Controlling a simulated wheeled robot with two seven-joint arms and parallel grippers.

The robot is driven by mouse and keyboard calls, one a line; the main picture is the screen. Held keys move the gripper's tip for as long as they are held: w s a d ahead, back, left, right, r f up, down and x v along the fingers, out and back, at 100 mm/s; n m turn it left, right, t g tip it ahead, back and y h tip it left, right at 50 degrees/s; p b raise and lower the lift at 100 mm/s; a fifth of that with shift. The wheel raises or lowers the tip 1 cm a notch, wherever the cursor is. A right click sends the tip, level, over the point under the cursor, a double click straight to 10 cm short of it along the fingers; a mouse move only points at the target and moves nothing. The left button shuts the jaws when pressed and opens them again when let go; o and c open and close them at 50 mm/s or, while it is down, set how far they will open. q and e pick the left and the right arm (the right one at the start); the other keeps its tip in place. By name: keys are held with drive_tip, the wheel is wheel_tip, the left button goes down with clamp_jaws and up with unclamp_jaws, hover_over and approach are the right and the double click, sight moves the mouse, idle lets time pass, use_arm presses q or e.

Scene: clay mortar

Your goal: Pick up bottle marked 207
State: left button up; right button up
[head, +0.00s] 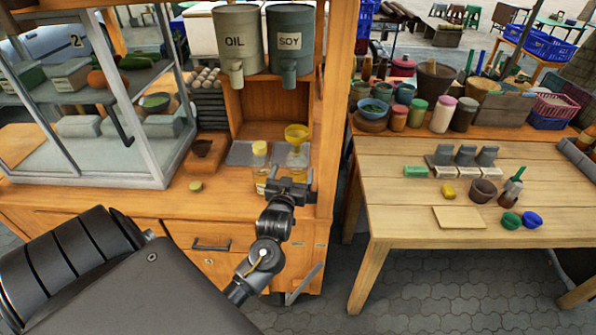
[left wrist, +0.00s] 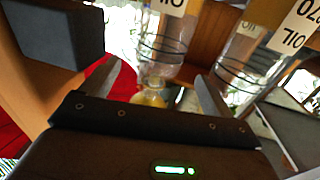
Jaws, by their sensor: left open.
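Two clear bottles stand on the wooden cart counter. The left one (head: 260,175) has a pale yellow cap; the right one (head: 297,164) has a yellow funnel on top. My left gripper (head: 289,187) is open and empty, in front of the right bottle. In the left wrist view, which looks upside down, one bottle (left wrist: 160,52) with an OIL label shows between the open fingers. A second bottle (left wrist: 253,60) stands to its right, with an OIL label and a partly cut-off number. I cannot read 207 in full on either. My right gripper is out of view.
Oil (head: 238,42) and soy (head: 291,38) dispensers hang above the bottles. A glass case (head: 95,110) stands left, a wooden post (head: 332,100) close right. A separate table (head: 400,200) holds bowls and jars.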

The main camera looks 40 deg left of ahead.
sight(297, 160)
use_arm(q)
drive_tip(key=shift+w+a, duration=0.25)
drive_tip(key=shift+w, duration=0.4)
drive_tip(key=shift+w+a+r, duration=0.1)
drive_tip(key=shift+w, duration=0.1)
drive_tip(key=p+x, duration=0.1)
drive_tip(key=x, duration=0.2)
drive_tip(key=shift+w+a+p, duration=0.15)
drive_tip(key=shift+w+p, duration=0.15)
drive_tip(key=shift+p, duration=0.05)
drive_tip(key=shift+w+a+f, duration=0.25)
drive_tip(key=shift+w+f, duration=0.05)
drive_tip(key=shift+w, duration=0.2)
drive_tip(key=c, duration=1.2)
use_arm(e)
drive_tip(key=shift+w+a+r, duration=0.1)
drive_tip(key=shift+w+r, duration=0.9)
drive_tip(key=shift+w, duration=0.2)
use_arm(q)
drive_tip(key=shift+r, duration=0.1)
drive_tip(key=shift+c, duration=0.2)
